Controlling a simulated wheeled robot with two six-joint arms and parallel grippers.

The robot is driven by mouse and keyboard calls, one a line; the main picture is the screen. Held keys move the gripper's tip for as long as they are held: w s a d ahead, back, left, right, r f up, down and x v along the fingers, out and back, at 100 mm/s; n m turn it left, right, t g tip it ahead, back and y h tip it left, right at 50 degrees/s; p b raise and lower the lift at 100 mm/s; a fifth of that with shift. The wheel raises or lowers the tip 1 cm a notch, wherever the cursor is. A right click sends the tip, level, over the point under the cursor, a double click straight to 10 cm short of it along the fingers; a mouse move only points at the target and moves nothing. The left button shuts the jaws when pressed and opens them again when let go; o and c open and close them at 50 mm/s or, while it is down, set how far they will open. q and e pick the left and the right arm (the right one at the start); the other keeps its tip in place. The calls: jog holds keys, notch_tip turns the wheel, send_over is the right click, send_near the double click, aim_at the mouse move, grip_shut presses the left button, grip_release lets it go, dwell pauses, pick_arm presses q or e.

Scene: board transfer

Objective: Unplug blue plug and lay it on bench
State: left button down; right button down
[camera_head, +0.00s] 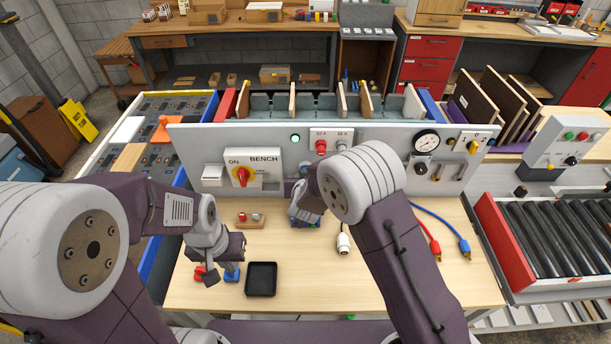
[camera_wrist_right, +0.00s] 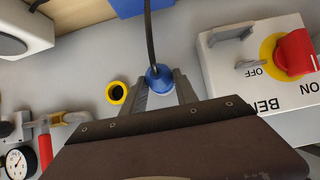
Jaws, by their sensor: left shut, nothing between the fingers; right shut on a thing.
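The blue plug (camera_wrist_right: 158,78) sits against the grey panel, with a dark cable (camera_wrist_right: 150,35) running from it. My right gripper (camera_wrist_right: 160,88) is shut on it, one finger on each side. Whether the plug is seated in its socket cannot be told. In the head view my right gripper (camera_head: 303,207) is at the panel's lower middle, and my arm partly hides that area. My left gripper (camera_head: 213,272) is shut and empty, low over the left of the bench (camera_head: 310,285), close to a small red block (camera_head: 200,271) and a small blue block (camera_head: 232,274).
A black tray (camera_head: 261,279) and a white plug (camera_head: 344,241) rest on the bench. Red (camera_head: 435,249) and blue (camera_head: 463,243) cable ends lie at the right. A BENCH switch (camera_head: 243,174) and a yellow-ringed socket (camera_wrist_right: 117,93) are on the panel. The bench front is mostly clear.

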jog(key=shift+s, duration=0.8)
jog(key=s, duration=0.4)
jog(key=shift+s, duration=0.25)
